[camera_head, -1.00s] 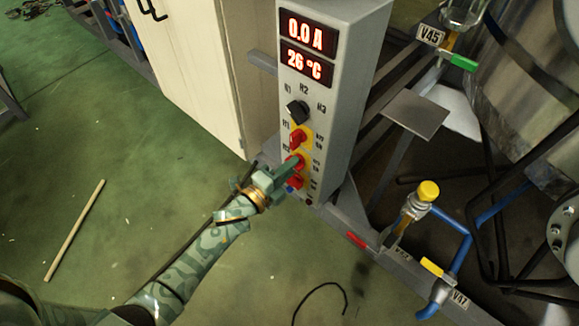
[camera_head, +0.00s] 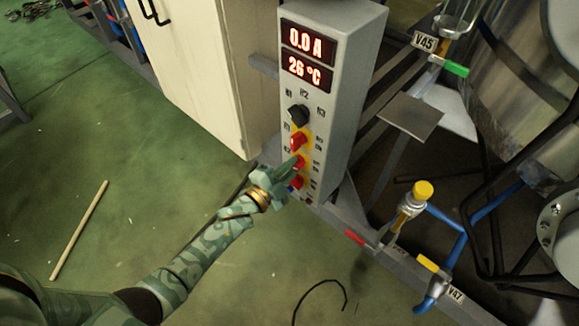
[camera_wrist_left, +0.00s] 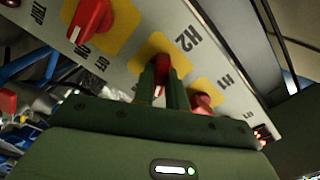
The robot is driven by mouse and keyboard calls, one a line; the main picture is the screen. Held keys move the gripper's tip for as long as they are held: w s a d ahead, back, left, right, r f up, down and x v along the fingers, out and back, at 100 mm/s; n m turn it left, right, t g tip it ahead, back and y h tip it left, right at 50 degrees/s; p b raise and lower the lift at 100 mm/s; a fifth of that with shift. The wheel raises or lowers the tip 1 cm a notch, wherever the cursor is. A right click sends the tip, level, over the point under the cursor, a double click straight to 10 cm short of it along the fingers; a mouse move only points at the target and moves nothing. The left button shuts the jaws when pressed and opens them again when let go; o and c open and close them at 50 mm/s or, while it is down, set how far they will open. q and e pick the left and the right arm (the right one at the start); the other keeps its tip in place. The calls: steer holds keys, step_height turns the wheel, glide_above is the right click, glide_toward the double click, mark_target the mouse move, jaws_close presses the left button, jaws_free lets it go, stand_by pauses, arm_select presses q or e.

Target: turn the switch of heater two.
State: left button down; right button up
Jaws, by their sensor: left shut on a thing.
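The grey control box (camera_head: 331,110) stands near the middle of the head view with several knobs down its front. The heater two switch is a red knob on a yellow plate, the middle of three red knobs (camera_head: 299,161). In the left wrist view this red knob (camera_wrist_left: 163,65) sits beside the label H2. My left gripper (camera_head: 291,168) reaches it from the lower left and is shut on it. Its two fingers (camera_wrist_left: 163,90) stand on either side of the knob and hide part of it. My right gripper is not in view.
A black selector knob (camera_head: 298,115) sits above, with red knobs above (camera_head: 297,141) and below (camera_head: 297,182). Displays read 0.0 A (camera_head: 309,40) and 26 °C (camera_head: 306,69). A cream cabinet (camera_head: 195,70) stands left; pipes and a yellow-capped valve (camera_head: 423,190) stand right.

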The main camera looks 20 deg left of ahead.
arm_select(q)
steer(key=n+p, duration=0.2)
steer(key=n, duration=0.9)
steer(key=shift+f+n+p, duration=0.1)
steer(key=shift+n+p, duration=0.25)
steer(key=shift+n, duration=0.05)
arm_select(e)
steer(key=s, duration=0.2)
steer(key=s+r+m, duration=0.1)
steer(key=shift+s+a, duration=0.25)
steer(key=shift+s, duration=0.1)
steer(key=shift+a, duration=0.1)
arm_select(q)
steer(key=c, duration=1.4)
jaws_free()
steer(key=shift+c, duration=0.2)
